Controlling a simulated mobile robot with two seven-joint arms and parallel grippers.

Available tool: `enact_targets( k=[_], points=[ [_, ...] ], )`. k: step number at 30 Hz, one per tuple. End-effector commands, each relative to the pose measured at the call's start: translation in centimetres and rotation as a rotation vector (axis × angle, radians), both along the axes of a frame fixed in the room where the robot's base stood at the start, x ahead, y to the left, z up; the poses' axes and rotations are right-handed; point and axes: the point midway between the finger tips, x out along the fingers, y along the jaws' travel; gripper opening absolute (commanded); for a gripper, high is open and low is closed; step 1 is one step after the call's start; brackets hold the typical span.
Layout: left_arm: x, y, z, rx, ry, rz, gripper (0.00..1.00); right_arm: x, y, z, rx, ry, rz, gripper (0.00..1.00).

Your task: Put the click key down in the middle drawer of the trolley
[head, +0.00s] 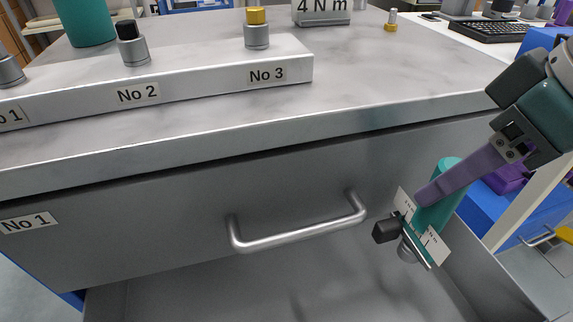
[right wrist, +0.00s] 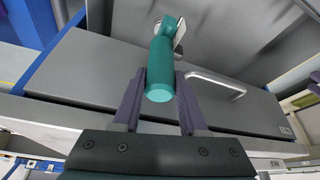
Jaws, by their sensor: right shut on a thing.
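The click key (head: 450,168) has a teal handle, a white label plate and a black square head. My right gripper (head: 430,192) is shut on its teal handle. The key hangs tilted, head down and to the left, over the right part of an open drawer (head: 250,292), which lies just below the drawer front labelled No 1 (head: 150,232). It appears clear of the drawer floor. In the right wrist view the key (right wrist: 160,72) sits between the purple fingers (right wrist: 158,88). My left gripper is not in view.
The shut upper drawer has a metal handle (head: 300,236) left of the key. The open drawer's right wall (head: 488,272) is close to the key. The trolley top (head: 390,75) carries a rack (head: 200,72) with several holders. The visible drawer floor looks empty.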

Motion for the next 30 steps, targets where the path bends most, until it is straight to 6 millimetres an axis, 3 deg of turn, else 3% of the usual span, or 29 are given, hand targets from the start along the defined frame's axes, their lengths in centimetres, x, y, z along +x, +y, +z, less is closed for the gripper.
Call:
enact_targets(
  k=[5,12,15,22,30],
  points=[
    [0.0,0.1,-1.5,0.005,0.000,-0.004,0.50,-0.1,0.1,-3.0,0.000,0.005,0.003,0.00],
    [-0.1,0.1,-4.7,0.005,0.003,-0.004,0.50,-0.1,0.1,-10.1,-0.001,0.003,0.002,0.00],
    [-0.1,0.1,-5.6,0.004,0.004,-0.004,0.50,0.0,0.1,-12.2,0.001,0.000,0.004,0.00],
    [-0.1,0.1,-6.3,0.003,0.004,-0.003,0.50,0.2,0.2,-14.0,0.001,-0.003,0.003,0.00],
    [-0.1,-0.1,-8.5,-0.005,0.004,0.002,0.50,3.4,2.6,-14.6,0.000,-0.003,0.004,0.00]
  ],
)
